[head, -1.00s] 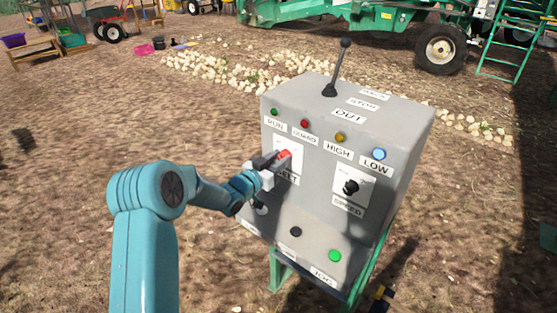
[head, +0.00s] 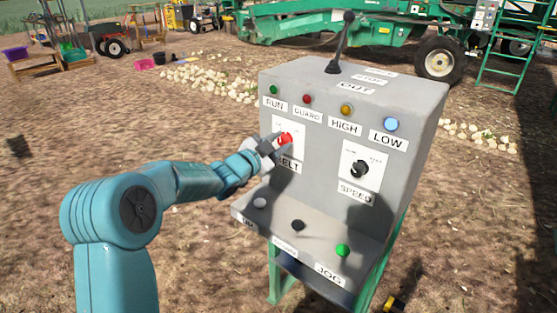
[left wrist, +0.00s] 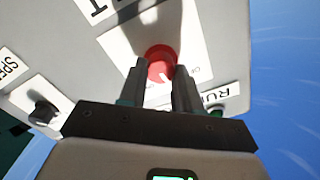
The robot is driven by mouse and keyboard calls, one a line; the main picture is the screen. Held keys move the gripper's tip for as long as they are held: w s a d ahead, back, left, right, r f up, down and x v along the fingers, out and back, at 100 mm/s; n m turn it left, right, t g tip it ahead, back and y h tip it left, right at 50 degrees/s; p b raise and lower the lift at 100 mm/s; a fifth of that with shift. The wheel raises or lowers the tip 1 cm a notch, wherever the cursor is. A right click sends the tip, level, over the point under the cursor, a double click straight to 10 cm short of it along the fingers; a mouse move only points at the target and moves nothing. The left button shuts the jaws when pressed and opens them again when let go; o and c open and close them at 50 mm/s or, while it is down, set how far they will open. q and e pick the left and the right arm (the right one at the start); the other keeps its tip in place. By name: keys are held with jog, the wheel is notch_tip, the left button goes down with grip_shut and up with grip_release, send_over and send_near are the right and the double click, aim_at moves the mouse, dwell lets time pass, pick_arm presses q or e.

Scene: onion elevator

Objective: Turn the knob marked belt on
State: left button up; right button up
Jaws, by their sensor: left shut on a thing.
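The belt knob (head: 285,138) is red and sits on a white plate on the upper left of the grey control box (head: 318,175). The label below it is partly covered by my gripper and reads "ELT". My left gripper (head: 272,146) is at the knob from the left, shut on it. In the left wrist view the red knob (left wrist: 161,65) sits between the two fingers of the gripper (left wrist: 160,80), with a white mark on its face. My right gripper is not in view.
A black speed knob (head: 359,169) is to the right. White, black and green (head: 342,250) buttons line the lower ledge. A black lever (head: 340,45) stands on top. Green machinery (head: 340,22) and pale onions (head: 215,80) are behind; open dirt lies left.

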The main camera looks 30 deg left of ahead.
pick_arm(q)
jog(key=m+b, duration=0.3)
jog(key=b, duration=0.1)
jog(key=m+b, duration=0.2)
jog(key=shift+d+f+m, duration=0.1)
jog(key=shift+f+m, duration=0.2)
jog(key=shift+m+b, duration=1.1)
jog(key=shift+m, duration=0.1)
jog(key=shift+r+m+b, duration=0.1)
jog(key=shift+m+b, duration=0.65)
jog(key=shift+m, duration=0.55)
jog(key=shift+r+m, duration=0.1)
jog(key=shift+m, duration=0.2)
jog(key=o, duration=1.1)
jog(key=shift+c, duration=0.2)
jog(key=s+a+b, duration=0.1)
jog(key=s, duration=1.5)
jog(key=shift+s+a, duration=0.15)
